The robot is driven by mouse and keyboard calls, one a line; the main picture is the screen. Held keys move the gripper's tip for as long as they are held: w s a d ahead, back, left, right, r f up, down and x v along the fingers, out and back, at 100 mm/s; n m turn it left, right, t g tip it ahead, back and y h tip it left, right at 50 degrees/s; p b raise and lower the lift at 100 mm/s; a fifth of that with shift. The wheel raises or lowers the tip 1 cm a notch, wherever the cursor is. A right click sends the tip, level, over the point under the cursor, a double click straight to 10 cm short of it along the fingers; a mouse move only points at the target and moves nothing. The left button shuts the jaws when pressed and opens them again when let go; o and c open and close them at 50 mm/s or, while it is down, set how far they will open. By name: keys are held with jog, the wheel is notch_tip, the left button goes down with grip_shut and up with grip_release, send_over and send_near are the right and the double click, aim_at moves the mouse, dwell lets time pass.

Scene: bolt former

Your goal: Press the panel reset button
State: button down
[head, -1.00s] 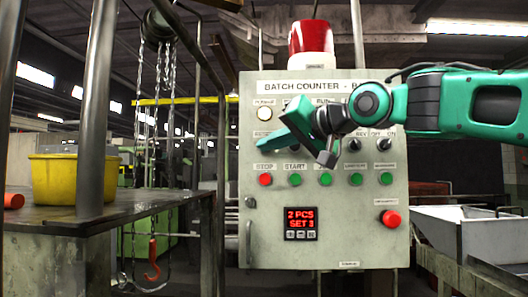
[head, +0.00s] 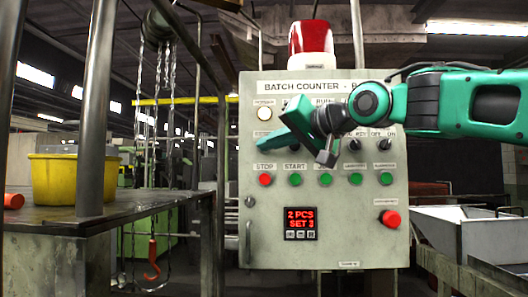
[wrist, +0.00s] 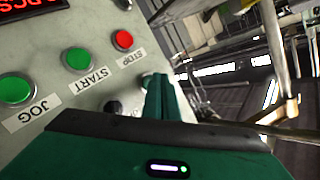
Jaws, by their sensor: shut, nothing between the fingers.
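The grey control panel (head: 345,255), headed BATCH COUNTER, faces me in the head view. My gripper (head: 272,140) is shut and empty at its upper left, above the red STOP button (head: 265,179). My gripper covers most of the spot under the RESET label, so the reset button is hidden in the head view. In the wrist view the shut fingers (wrist: 158,85) reach to the panel face. A pale round part (wrist: 146,80) shows just beside the fingertips, in the column over STOP, mostly hidden. I cannot tell whether the fingers touch it.
Green START (head: 295,180) and several other green buttons share the STOP row. A red mushroom button (head: 390,218) is at lower right, and a counter display (head: 301,223) below. A red beacon (head: 311,42) tops the panel. A table with a yellow tub (head: 55,180) stands left.

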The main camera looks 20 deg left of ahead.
jog(key=shift+s+d, duration=0.25)
jog(key=shift+s, duration=0.7)
jog(key=shift+s+d, duration=0.2)
jog(key=shift+s, duration=0.8)
jog(key=shift+s+d, duration=0.25)
jog(key=shift+s, duration=0.7)
